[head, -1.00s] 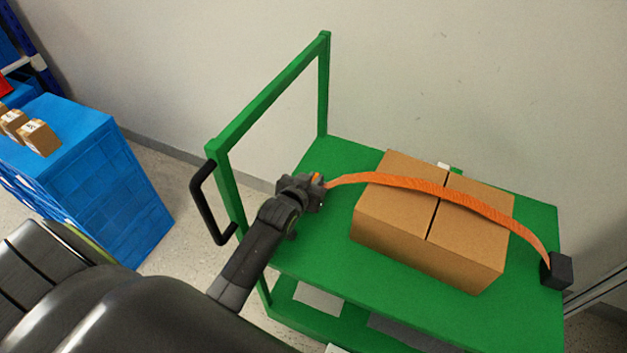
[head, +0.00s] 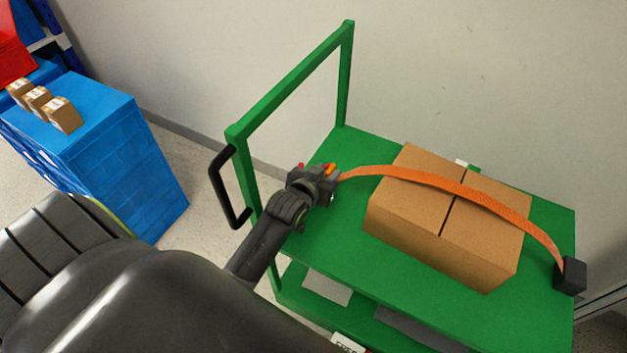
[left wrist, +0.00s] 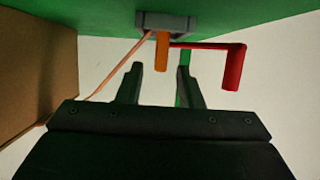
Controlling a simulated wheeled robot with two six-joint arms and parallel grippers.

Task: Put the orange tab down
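The orange tab (left wrist: 161,52) sticks out from a grey fixture (left wrist: 165,22) at the top of the left wrist view. It also shows as a small orange piece in the head view (head: 330,169). My left gripper (left wrist: 161,75) is open, its two fingers apart. The tab lies ahead of the gap between them, and no contact shows. In the head view, my left gripper (head: 322,185) is at the trolley's left edge. A red bent lever (left wrist: 235,65) is right of the tab. My right gripper is not in view.
An orange strap (head: 420,178) runs over a cardboard box (head: 400,218) to a black block (head: 570,275) on the green trolley (head: 335,240). The trolley's frame and black handle (head: 225,188) are close to my left arm.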

